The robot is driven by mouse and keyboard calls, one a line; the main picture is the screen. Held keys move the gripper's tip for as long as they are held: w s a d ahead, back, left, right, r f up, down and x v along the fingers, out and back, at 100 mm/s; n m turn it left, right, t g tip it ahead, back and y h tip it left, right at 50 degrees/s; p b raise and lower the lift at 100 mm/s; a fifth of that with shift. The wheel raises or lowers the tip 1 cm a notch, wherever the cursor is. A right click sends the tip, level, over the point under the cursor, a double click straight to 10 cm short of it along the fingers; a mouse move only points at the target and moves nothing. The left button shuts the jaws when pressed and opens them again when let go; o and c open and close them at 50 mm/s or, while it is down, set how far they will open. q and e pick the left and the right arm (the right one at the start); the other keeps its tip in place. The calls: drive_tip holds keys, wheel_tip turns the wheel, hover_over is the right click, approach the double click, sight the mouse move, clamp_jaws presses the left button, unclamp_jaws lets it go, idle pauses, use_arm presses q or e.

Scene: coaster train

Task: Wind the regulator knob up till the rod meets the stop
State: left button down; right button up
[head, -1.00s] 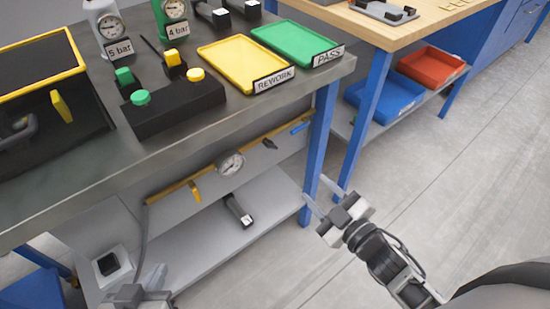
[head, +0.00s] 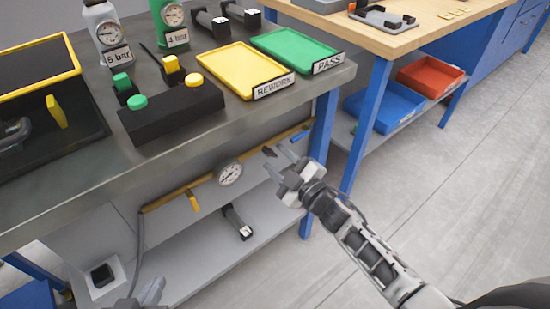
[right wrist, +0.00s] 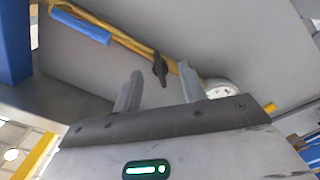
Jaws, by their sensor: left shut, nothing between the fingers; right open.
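A dark knob (head: 268,152), which looks like the regulator knob, sits on the yellow pipe (head: 165,199) under the workbench. It also shows in the right wrist view (right wrist: 159,68), beyond and between the fingertips. My right gripper (head: 280,161) is open and empty, close to the knob and apart from it. In the right wrist view its fingers (right wrist: 160,82) point toward the knob. My left gripper (head: 152,289) is shut and empty low at the lower left, partly cut off by the frame. I cannot make out the rod or the stop.
A round gauge (head: 230,172) and a yellow lever (head: 193,200) are left of the knob. A blue sleeve (right wrist: 80,27) is on the pipe on its other side. The bench's blue leg (head: 320,150) stands right of my right gripper. A lower shelf (head: 215,258) lies beneath.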

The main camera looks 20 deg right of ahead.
drive_tip(key=shift+x, duration=0.8)
clamp_jaws()
drive_tip(key=shift+m, duration=0.3)
